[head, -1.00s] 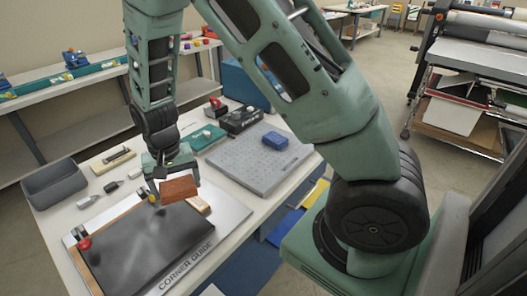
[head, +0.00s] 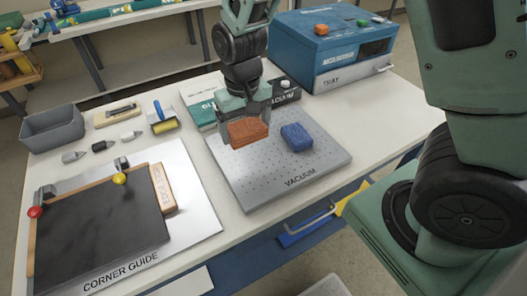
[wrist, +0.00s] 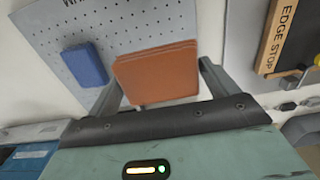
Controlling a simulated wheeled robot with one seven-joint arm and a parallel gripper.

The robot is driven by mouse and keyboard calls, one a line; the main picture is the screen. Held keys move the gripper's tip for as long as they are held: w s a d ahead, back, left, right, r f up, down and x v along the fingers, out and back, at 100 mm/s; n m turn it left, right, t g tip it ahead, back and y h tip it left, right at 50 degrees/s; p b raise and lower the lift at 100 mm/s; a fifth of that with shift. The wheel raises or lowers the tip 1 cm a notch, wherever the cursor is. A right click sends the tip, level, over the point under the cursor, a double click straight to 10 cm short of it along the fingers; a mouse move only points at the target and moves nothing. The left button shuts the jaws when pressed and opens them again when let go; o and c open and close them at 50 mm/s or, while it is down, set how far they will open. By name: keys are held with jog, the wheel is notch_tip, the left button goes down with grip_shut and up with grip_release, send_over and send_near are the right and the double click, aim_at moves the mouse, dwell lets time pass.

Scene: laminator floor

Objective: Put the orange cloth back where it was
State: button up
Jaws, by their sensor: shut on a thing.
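The orange cloth (head: 247,132) is a folded rust-orange pad. My gripper (head: 245,112) is shut on it, with a finger on either side, over the left part of the grey perforated vacuum plate (head: 268,187). In the wrist view the orange cloth (wrist: 158,73) sits between the two fingers, over the plate (wrist: 130,22). I cannot tell whether it touches the plate. A blue folded cloth (head: 297,137) lies on the plate just right of it; it also shows in the wrist view (wrist: 85,65).
The corner guide board (head: 190,225) with a black sheet (head: 100,235) and a wooden edge stop (head: 163,188) lies at left. A blue machine (head: 320,50) stands behind at right. A grey bin (head: 52,130), a roller (head: 162,120) and small tools sit at back left. The plate's front is clear.

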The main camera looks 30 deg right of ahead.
aim_at(249, 162)
notch_tip(249, 162, down, 10)
jog(key=shift+r+p, duration=0.15)
jog(key=shift+p, duration=0.4)
jog(key=shift+f, duration=0.25)
jog(key=o, duration=0.8)
jog(key=shift+r, duration=0.1)
jog(key=shift+c, duration=0.2)
notch_tip(249, 162, up, 12)
jog(key=shift+r+b, duration=0.1)
jog(key=shift+b, duration=0.65)
jog(key=s+a+r+n, duration=0.3)
jog(key=s+n, duration=0.1)
jog(key=s, duration=0.6)
jog(key=s+a+r+n, duration=0.3)
jog(key=s+r, duration=0.1)
jog(key=s, duration=0.6)
jog(key=shift+r+n+y, duration=0.25)
jog(key=shift+n+y, duration=0.05)
jog(key=shift+n, duration=0.1)
jog(key=shift+a, duration=0.1)
